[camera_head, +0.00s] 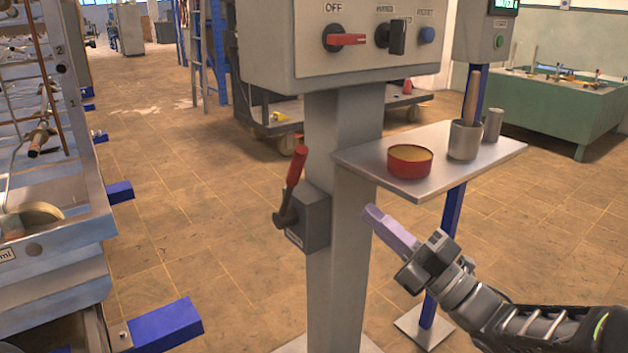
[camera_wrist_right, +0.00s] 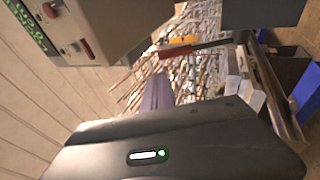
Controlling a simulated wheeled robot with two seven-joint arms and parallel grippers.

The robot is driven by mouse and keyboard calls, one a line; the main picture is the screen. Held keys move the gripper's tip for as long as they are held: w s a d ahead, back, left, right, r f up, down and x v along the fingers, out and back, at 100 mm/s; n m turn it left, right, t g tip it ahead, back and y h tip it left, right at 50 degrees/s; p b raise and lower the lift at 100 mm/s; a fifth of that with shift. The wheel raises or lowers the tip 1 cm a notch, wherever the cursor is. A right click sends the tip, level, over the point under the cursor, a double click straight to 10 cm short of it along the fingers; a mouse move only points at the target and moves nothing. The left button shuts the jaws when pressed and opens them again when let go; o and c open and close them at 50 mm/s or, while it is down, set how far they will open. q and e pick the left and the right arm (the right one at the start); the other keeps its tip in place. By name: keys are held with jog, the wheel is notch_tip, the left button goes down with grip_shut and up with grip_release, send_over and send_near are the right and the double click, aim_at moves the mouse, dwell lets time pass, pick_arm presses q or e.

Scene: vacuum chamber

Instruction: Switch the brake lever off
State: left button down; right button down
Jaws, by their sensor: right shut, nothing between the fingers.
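The brake lever (camera_head: 296,166) has a red grip and a dark arm, and it points up with a slight tilt to the right. It is mounted on a grey box (camera_head: 309,217) on the left side of the grey post. My right gripper (camera_head: 371,214) is shut and empty. It is in front of the post, to the right of the lever and apart from it, below the shelf. In the right wrist view the shut fingers (camera_wrist_right: 157,92) show below the red lever grip (camera_wrist_right: 188,49). My left gripper is in neither view.
A control panel (camera_head: 340,70) with a red-handled OFF switch (camera_head: 346,40) tops the post (camera_head: 345,130). A metal shelf (camera_head: 480,168) holds a red tin (camera_head: 410,160) and a cup (camera_head: 464,140) above my right gripper. A machine with blue beams (camera_head: 165,325) stands at left. Floor between is clear.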

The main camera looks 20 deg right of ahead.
jog(key=shift+w, duration=0.1)
jog(key=b+x, duration=0.1)
jog(key=x, duration=1.3)
jog(key=shift+d+b+x, duration=0.2)
jog(key=shift+b+x, duration=0.5)
jog(key=shift+x, duration=0.5)
jog(key=shift+r, duration=0.1)
